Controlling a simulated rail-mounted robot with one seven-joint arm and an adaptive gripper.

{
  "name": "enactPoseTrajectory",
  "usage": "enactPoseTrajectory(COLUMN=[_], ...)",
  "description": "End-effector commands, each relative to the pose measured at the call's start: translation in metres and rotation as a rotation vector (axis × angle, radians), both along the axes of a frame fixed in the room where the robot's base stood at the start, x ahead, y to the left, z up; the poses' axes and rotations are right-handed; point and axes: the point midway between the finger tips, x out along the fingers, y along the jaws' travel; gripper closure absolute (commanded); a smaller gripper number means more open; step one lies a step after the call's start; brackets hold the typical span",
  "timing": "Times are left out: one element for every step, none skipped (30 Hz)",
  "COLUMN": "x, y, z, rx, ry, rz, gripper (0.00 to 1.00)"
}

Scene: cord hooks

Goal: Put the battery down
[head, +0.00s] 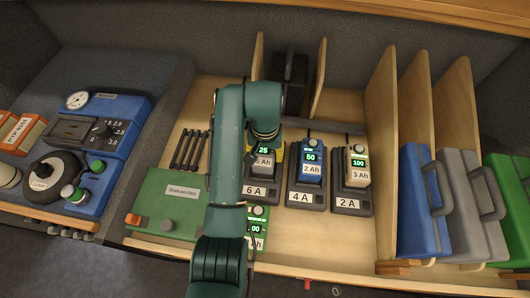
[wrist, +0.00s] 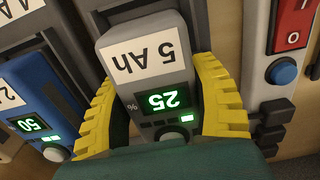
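A grey battery marked 5 Ah, its display reading 25 %, shows in the wrist view (wrist: 150,65) and in the head view (head: 264,161). The yellow fingers of my gripper (wrist: 165,110) lie along both its sides and appear closed on it. In the head view the battery is at the dark charger marked 6 A (head: 257,190). My arm and gripper hide part of both, and I cannot tell whether the battery is fully seated.
To the right, a blue 2 Ah battery (head: 311,163) sits in the 4 A charger (head: 302,197) and a cream 3 Ah battery (head: 357,168) in the 2 A charger (head: 348,204). A green box (head: 172,203) lies left. Wooden dividers (head: 381,120) stand right.

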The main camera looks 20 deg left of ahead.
Motion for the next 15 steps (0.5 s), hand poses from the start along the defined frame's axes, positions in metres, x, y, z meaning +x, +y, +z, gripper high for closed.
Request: enactPoseTrajectory(x=[-0.0024, -0.0026, -0.0028, -0.003, -0.0031, -0.0033, -0.0034, -0.0035, -0.0036, -0.0037, -0.0038, -0.0039, -0.0038, -0.0038, -0.0038], y=[-0.0003, -0.0004, -0.0004, -0.0005, -0.0004, -0.0005, -0.0005, -0.0006, -0.0006, -0.0006, -0.0005, -0.0006, -0.0005, -0.0005, -0.0005], z=[-0.0101, -0.0107, -0.0115, -0.0119, -0.0122, -0.0126, -0.0128, -0.013, -0.0132, -0.0134, -0.0136, -0.0134, -0.0127, -0.0112, -0.0078], rx=[-0.001, -0.001, -0.001, -0.001, -0.001, -0.002, -0.002, -0.002, -0.002, -0.002, -0.002, -0.002, -0.002, -0.002, -0.002], ry=[0.011, 0.012, 0.013, 0.013, 0.014, 0.015, 0.015, 0.016, 0.016, 0.017, 0.017, 0.017, 0.017, 0.017, 0.017], rz=[0.001, 0.001, 0.001, 0.001, 0.002, 0.002, 0.002, 0.002, 0.002, 0.002, 0.002, 0.002, 0.002, 0.002, 0.002], gripper=[0.3, 0.24, 0.16, 0.13, 0.13, 0.13, 0.13, 0.13, 0.13, 0.13, 0.13, 0.13, 0.13, 0.13, 0.13])
